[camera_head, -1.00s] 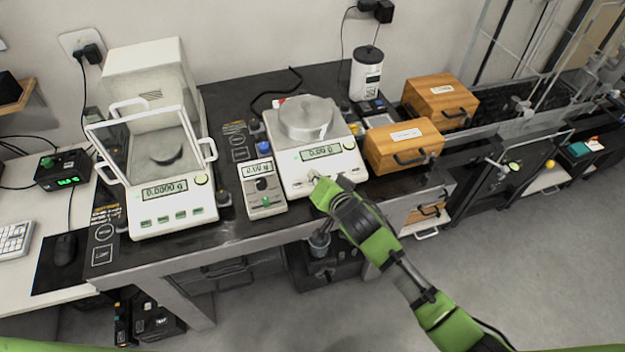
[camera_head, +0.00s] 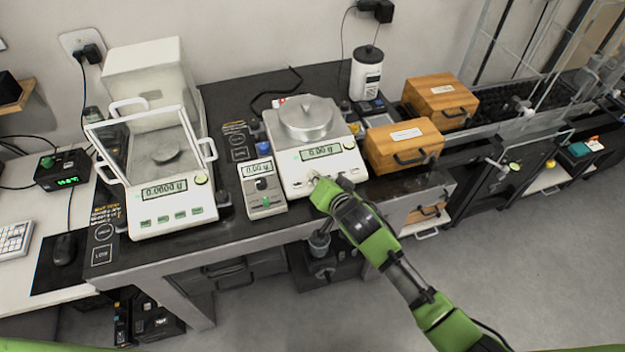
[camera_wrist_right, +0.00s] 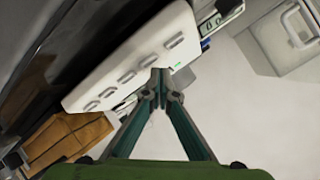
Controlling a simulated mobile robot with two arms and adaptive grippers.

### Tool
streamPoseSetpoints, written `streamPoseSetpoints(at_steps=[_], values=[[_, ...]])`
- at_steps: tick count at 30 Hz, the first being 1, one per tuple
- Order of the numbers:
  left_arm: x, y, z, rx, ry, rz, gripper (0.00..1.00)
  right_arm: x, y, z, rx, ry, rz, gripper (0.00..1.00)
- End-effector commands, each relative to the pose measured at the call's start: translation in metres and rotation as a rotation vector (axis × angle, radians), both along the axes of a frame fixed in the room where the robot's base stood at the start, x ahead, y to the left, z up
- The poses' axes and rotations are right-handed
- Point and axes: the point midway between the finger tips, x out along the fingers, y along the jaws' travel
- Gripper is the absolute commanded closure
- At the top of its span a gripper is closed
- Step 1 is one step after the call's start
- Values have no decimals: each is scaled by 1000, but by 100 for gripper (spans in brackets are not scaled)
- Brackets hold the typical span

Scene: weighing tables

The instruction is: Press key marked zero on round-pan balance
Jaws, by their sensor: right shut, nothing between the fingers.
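The round-pan balance (camera_head: 292,178) is white, with a round metal pan (camera_head: 306,122) and a lit display (camera_head: 321,152). My right gripper (camera_head: 316,181) is shut and empty, its tips at the front key panel below the display. In the right wrist view, the closed fingertips (camera_wrist_right: 160,74) are at the panel's key row (camera_wrist_right: 127,77), overlapping its edge. I cannot tell whether they touch a key or which one. The key marks are too small to read, and the gripper hides part of the row. My left gripper is not in view.
A glass-shielded balance (camera_head: 171,214) stands at the left. A small grey instrument (camera_head: 264,203) sits close to the round-pan balance's left side. Wooden boxes (camera_head: 420,138) stand at its right. The dark bench's front edge (camera_head: 240,237) lies below.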

Motion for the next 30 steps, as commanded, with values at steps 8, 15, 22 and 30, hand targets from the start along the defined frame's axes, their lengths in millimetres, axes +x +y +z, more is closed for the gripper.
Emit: streamPoseSetpoints(at_steps=[8, 15, 22, 30], values=[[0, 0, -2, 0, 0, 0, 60, 1, 1, -4, 1, 1, 0, 100], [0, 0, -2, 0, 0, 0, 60, 1, 1, -5, 1, 1, 0, 100], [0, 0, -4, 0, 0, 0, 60, 2, 1, -7, 1, 1, 0, 100], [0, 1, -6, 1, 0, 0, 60, 3, 1, -10, 1, 1, 0, 100]])
